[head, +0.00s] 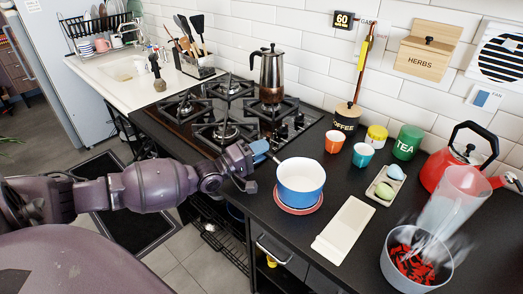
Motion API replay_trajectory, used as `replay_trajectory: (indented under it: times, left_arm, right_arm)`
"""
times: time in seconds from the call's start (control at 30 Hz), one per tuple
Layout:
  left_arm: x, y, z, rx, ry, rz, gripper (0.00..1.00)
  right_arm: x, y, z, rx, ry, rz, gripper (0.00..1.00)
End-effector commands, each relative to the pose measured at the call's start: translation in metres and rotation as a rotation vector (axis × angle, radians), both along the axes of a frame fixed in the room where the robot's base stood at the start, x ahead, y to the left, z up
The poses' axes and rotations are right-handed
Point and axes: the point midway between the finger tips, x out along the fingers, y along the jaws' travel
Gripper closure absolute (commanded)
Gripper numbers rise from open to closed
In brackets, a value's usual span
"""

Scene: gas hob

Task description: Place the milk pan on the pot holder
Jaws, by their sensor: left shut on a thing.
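The milk pan (301,184), blue outside and white inside, is upright on the black counter's front part, right of the hob. The round reddish pot holder (299,211) shows as a rim under the pan's base; the rest of it is hidden by the pan. The pan seems to sit on it, but I cannot tell whether a small gap is left. My left gripper (257,152) is shut on the pan's blue handle, at the pan's left. My right gripper is not in view.
The gas hob (228,132) holds a moka pot (271,75). A white board (344,228) lies right of the pan. Orange (334,141) and teal (362,154) cups stand behind. A red kettle (459,165) and a grey pot (416,262) stand at right.

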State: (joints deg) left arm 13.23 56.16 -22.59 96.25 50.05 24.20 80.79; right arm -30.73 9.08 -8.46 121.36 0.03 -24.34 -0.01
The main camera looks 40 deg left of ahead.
Motion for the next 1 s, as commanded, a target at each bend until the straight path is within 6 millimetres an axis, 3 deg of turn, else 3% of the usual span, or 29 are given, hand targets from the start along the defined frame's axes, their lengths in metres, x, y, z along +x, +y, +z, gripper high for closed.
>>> replay_trajectory:
  times: [0.2, 0.23, 0.37, 0.73, 1.0]
  left_arm:
    - [0.000, 0.000, -0.003, -0.003, -0.001, -0.001, 1.00]
    - [0.000, 0.000, -0.004, 0.000, 0.001, 0.000, 0.76]
    - [0.000, 0.000, -0.003, 0.000, 0.000, 0.000, 0.56]
    - [0.000, 0.000, 0.003, 0.000, -0.002, 0.000, 0.55]
    - [-0.035, 0.015, -0.006, 0.002, 0.005, 0.001, 0.55]
  right_arm:
    - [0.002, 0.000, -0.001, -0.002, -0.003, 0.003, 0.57]
    - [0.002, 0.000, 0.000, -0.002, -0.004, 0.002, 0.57]
    - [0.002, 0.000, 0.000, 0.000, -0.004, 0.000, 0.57]
    - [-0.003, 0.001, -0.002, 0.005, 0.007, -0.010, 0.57]
    - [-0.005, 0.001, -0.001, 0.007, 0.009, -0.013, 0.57]
